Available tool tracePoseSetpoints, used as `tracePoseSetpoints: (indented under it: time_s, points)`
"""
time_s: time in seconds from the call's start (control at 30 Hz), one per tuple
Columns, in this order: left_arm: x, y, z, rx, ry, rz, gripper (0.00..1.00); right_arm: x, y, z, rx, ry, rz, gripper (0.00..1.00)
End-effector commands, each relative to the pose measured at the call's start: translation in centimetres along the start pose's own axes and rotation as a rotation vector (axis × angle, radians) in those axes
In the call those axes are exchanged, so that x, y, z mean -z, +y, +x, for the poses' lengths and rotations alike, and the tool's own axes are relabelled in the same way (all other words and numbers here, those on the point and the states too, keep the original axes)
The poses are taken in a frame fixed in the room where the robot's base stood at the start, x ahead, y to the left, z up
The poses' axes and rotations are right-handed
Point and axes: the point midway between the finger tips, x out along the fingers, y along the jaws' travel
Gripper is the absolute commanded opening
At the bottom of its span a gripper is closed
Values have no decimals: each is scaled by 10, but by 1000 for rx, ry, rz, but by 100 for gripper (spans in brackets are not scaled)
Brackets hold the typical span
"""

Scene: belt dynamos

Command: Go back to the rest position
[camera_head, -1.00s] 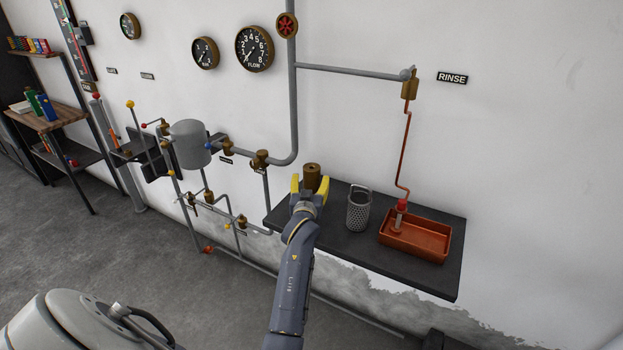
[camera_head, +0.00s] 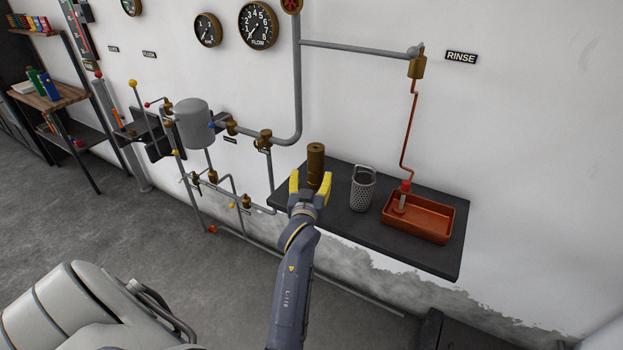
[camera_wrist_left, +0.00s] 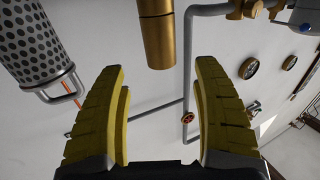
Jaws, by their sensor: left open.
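My left gripper (camera_head: 309,190) has yellow fingers spread apart with nothing between them. It is at the front edge of the dark shelf (camera_head: 350,228), just in front of a brass cylinder (camera_head: 315,166) that stands upright on the shelf. In the left wrist view the open fingers (camera_wrist_left: 163,110) show wide apart, with the brass cylinder (camera_wrist_left: 156,35) beyond the fingertips and clear of them. My right gripper is not in view.
A perforated metal basket (camera_head: 362,190) stands right of the brass cylinder. An orange tray (camera_head: 418,219) sits at the shelf's right under a thin copper pipe (camera_head: 408,130). Pipes and a grey tank (camera_head: 193,123) are on the wall to the left. Open floor lies in front.

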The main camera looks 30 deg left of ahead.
Motion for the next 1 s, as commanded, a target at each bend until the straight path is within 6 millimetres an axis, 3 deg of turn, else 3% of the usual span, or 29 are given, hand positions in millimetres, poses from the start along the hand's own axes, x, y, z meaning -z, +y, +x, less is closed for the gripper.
tracePoseSetpoints:
  time_s: [0.23,0.37,0.47,0.7,0.8,1.0]
  points:
    - [-3,0,-3,-2,-10,13,67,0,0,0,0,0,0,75]
    - [-23,-3,-20,-18,-67,90,67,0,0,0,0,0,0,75]
    - [-50,-6,-48,-45,-150,206,67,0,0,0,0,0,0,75]
    - [-123,-23,-149,-153,-408,556,67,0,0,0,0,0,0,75]
    - [-145,-32,-192,-201,-500,685,67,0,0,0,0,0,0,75]
    - [-168,-48,-252,-274,-621,853,67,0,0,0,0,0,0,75]
